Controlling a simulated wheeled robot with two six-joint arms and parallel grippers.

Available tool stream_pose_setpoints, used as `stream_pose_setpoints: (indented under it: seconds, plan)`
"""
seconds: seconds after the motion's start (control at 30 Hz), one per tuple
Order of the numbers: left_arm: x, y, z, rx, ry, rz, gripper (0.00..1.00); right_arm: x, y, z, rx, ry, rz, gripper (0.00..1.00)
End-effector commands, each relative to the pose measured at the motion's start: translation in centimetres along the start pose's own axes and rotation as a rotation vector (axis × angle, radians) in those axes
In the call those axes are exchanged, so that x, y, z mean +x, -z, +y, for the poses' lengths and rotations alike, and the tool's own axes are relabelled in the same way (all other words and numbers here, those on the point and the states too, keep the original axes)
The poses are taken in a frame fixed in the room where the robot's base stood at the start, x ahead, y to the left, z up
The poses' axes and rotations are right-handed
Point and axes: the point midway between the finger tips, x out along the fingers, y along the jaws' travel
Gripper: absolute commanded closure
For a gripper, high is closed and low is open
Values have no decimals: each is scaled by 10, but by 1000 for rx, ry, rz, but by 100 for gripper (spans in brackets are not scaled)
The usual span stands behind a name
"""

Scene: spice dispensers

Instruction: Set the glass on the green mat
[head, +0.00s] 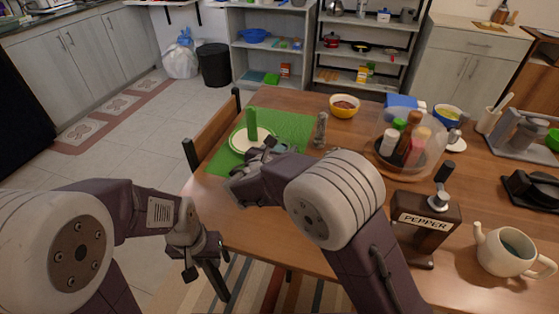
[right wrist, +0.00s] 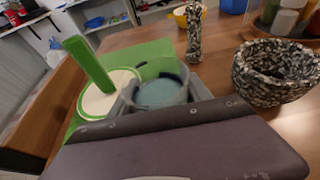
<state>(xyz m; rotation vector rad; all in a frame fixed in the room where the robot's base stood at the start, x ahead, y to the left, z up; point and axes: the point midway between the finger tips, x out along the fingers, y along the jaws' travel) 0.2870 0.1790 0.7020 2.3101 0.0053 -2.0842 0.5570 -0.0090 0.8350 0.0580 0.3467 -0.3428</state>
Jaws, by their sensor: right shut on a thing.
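The green mat (head: 287,124) lies at the table's left end and also shows in the right wrist view (right wrist: 158,66). My right gripper (right wrist: 160,100) is shut on a clear glass (right wrist: 158,92) with a bluish bottom. The glass appears upright beside the plate, over the mat's near part; I cannot tell whether it touches the mat. In the head view my right gripper mostly hides it. My left gripper (head: 204,268) is open and empty, off the table's edge.
A speckled shaker (head: 321,130) stands right of the mat. A speckled bowl (right wrist: 276,73) is right of the glass. A yellow bowl (head: 344,106), a spice carousel (head: 404,145), a pepper box (head: 428,222) and a teapot (head: 507,250) occupy the right. A wooden chair (head: 213,133) stands left.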

Motion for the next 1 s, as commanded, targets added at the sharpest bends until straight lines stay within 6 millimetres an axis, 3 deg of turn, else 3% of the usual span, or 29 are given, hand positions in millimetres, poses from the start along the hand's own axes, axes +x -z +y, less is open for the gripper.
stream_pose_setpoints:
  seconds: [0.2,0.43,0.77,0.8,0.87,1.0]
  plan:
    - [3,0,0,0,0,0,69,1,5,3,1,0,-1,100]
    - [19,-2,0,0,0,0,69,14,39,3,-1,1,0,100]
    - [19,-2,0,0,0,0,69,14,41,3,2,0,-1,100]
    - [20,-2,0,0,0,0,69,14,42,2,1,0,0,41]
    - [19,-2,0,0,0,0,69,14,41,2,1,0,0,24]
    - [19,-2,0,0,0,0,69,14,41,3,1,0,0,22]
